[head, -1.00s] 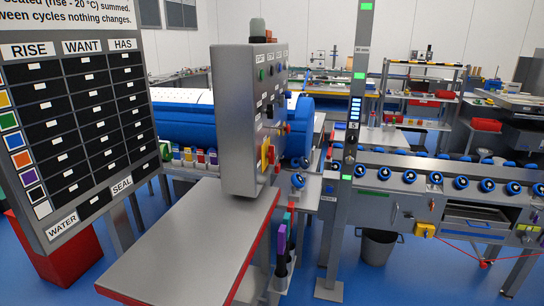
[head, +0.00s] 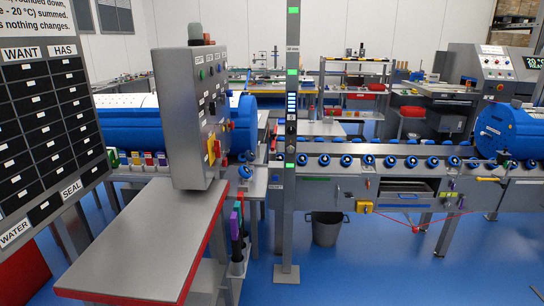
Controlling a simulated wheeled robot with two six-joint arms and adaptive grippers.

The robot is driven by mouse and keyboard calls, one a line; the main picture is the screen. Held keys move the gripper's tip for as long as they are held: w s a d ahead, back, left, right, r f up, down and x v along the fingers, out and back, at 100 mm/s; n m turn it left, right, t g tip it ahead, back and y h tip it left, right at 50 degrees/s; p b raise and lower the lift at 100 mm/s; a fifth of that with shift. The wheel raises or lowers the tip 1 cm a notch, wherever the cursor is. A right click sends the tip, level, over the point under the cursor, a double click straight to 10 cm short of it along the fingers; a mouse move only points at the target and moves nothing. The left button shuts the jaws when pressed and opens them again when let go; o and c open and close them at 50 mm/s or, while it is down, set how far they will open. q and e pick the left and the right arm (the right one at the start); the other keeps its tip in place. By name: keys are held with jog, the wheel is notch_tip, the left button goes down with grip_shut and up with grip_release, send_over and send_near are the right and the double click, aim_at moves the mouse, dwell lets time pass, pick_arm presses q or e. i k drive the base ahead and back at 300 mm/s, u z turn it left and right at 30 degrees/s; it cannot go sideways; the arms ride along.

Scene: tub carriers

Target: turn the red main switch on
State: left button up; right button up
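A grey control cabinet (head: 176,120) stands at the left of centre, behind a grey table with a red edge. On its right-hand face is a red switch handle (head: 217,147) on a yellow plate (head: 211,155), seen at a steep angle. I cannot tell which position the switch is in. Green and red buttons and small labels sit above it on the same face. Neither of my grippers shows in the head view.
The grey table (head: 145,245) juts forward at the lower left. A board with rows of dark slots (head: 45,120) stands at the far left. A grey post (head: 290,200) rises right of the cabinet. Blue floor (head: 380,270) is open at the lower right.

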aim_at(216, 148)
jog(key=z, duration=1.35)
jog(key=i, duration=1.8)
jog(key=u, duration=0.6)
jog(key=i, duration=0.9)
jog(key=u, duration=0.8)
